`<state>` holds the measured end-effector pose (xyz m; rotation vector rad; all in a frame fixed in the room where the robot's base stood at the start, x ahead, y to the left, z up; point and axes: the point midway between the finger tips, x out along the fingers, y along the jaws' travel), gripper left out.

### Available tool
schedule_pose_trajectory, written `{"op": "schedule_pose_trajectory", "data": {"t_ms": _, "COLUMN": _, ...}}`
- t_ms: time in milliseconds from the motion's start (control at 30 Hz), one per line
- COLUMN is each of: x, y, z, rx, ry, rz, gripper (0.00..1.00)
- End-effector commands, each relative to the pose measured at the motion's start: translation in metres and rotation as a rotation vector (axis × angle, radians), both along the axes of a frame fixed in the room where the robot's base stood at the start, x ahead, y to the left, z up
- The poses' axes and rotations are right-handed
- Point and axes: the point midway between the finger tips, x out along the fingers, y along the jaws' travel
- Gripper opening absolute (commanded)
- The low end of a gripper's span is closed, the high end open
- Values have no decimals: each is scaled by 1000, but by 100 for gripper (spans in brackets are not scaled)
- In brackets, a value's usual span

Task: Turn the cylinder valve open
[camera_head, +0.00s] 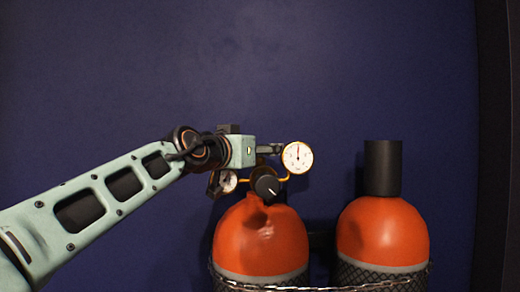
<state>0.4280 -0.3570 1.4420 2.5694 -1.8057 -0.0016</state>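The left orange cylinder (261,240) stands upright at the lower middle. A black round knob (266,187) with a white line on its face sits on top of it, at the valve. A white-faced gauge (297,157) is above and right of the knob, and a second, smaller gauge (228,181) is to its left. My gripper (270,150) reaches in from the left, above the knob in the picture. Its fingers are small, dark and seen from the side, so I cannot tell whether they are open or touch the valve parts behind them.
A second orange cylinder (382,235) with a black cap (382,167) stands to the right. A chain (330,288) runs across both cylinders near the bottom. A plain dark blue wall (300,60) is behind, with a dark vertical edge at far right. The space above the cylinders is clear.

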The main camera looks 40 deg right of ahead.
Motion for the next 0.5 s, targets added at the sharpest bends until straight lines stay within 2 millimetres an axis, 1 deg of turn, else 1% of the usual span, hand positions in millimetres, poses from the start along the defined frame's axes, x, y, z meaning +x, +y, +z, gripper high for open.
{"op": "schedule_pose_trajectory", "data": {"t_ms": 133, "x": 0, "y": 0, "z": 0, "rx": 0, "ry": 0, "rz": 0, "gripper": 56}}
{"op": "schedule_pose_trajectory", "data": {"t_ms": 167, "x": 0, "y": 0, "z": 0, "rx": 0, "ry": 0, "rz": 0, "gripper": 54}}
{"op": "schedule_pose_trajectory", "data": {"t_ms": 500, "x": 0, "y": 0, "z": 0, "rx": 0, "ry": 0, "rz": 0, "gripper": 16}}
